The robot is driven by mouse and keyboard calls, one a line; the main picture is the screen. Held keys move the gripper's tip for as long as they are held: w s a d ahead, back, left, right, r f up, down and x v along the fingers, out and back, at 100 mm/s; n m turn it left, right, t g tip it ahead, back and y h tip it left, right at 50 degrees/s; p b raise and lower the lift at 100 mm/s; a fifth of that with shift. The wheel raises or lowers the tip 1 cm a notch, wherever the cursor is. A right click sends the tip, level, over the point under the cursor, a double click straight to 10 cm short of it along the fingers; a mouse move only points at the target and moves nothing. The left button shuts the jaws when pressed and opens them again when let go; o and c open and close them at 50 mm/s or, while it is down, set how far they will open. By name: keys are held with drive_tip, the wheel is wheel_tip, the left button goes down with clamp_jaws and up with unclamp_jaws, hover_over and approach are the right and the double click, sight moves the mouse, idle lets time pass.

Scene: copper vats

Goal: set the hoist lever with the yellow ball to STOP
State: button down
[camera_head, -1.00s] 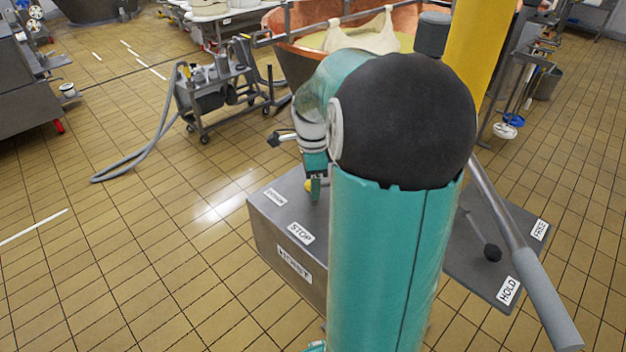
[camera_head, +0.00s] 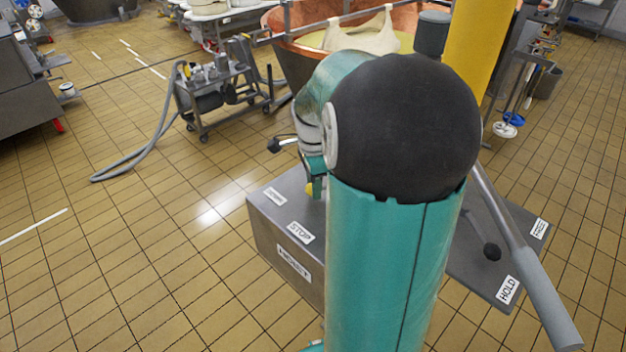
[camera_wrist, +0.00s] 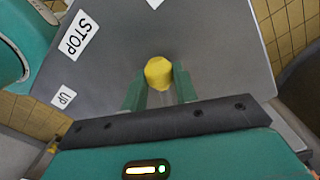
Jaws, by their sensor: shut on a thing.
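The yellow ball (camera_wrist: 159,72) of the hoist lever sits between my gripper's fingertips (camera_wrist: 159,85) in the wrist view, and the jaws are shut on it. In the head view only a bit of the yellow ball (camera_head: 309,188) shows under my gripper (camera_head: 316,185), mostly behind my arm. The grey hoist box (camera_head: 262,222) carries a STOP label (camera_head: 300,232) and a HOIST label on its front. In the wrist view the STOP label (camera_wrist: 78,36) and an UP label (camera_wrist: 64,97) lie to the left of the ball. The lever's shaft is mostly hidden.
A yellow post (camera_head: 478,45) and a copper vat (camera_head: 290,62) stand behind. A trolley (camera_head: 222,95) with a hose stands left; the floor nearby is clear.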

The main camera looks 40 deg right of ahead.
drive_tip(key=s+n, duration=0.1)
drive_tip(key=s+a+n, duration=0.1)
drive_tip(key=s+n, duration=0.1)
drive_tip(key=shift+s+a+n, duration=0.1)
drive_tip(key=shift+s+n, duration=1.15)
drive_tip(key=shift+n, duration=0.05)
drive_tip(key=c, duration=1.1)
unclamp_jaws()
wheel_tip(320, 180, up, 14)
drive_tip(key=shift+w, duration=0.15)
drive_tip(key=shift+a+f, duration=0.1)
